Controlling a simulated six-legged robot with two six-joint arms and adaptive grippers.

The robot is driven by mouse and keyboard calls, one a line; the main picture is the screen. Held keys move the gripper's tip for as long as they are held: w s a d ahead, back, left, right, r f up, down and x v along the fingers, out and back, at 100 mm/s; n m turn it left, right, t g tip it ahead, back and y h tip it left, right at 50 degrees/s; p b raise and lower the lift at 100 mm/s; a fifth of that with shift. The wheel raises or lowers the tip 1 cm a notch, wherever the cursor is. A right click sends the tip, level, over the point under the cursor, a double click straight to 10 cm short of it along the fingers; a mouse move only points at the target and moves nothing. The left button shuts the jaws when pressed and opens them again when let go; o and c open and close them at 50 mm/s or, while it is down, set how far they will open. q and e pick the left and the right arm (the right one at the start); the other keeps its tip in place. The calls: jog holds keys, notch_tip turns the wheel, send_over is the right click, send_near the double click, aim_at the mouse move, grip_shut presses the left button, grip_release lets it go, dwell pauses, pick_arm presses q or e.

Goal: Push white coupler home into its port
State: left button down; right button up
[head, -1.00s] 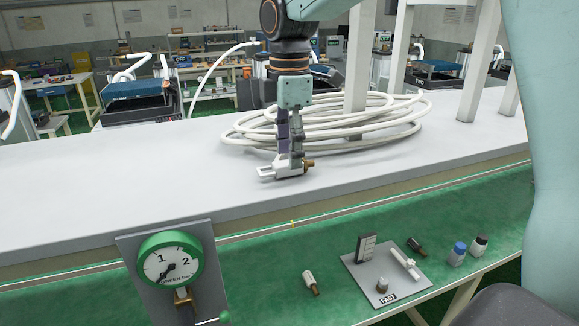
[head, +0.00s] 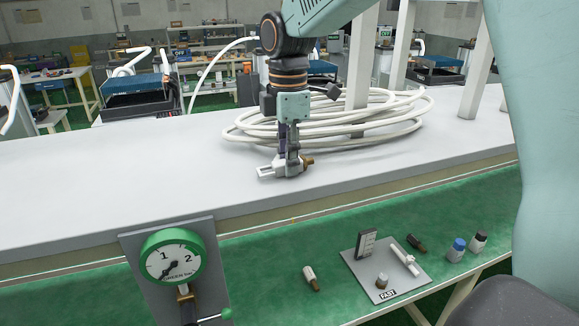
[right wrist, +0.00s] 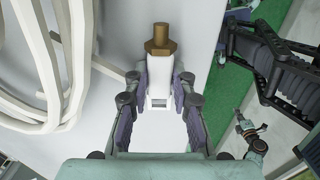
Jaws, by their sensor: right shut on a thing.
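My right gripper (head: 289,168) is shut on the white coupler (head: 268,171), just over the grey bench top. The coupler's brass end (head: 307,160) sticks out to the right of the fingers. In the right wrist view the fingers (right wrist: 160,90) grip the white body (right wrist: 160,72) from both sides, and the hex-shaped brass end (right wrist: 160,40) points away from the gripper. I cannot tell whether the coupler touches the bench. I cannot make out a port meeting it.
A coil of white hose (head: 335,120) lies close behind the gripper. White posts (head: 480,65) stand at the back right. A green gauge (head: 173,257) is mounted at the front edge. A grey FAST plate (head: 375,285) and small bottles lie on the green surface. The bench's left is clear.

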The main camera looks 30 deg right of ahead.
jog(key=shift+s+a, duration=0.1)
grip_shut()
jog(key=shift+s, duration=0.1)
jog(key=shift+r, duration=0.1)
jog(key=shift+d+r, duration=0.2)
jog(key=shift+r, duration=0.1)
notch_tip(320, 180, up, 9)
jog(key=shift+b, duration=0.4)
jog(key=shift+o, duration=1.6)
grip_release()
jog(key=shift+w+a+r, duration=0.1)
jog(key=shift+w, duration=0.1)
jog(key=shift+s, duration=0.25)
grip_shut()
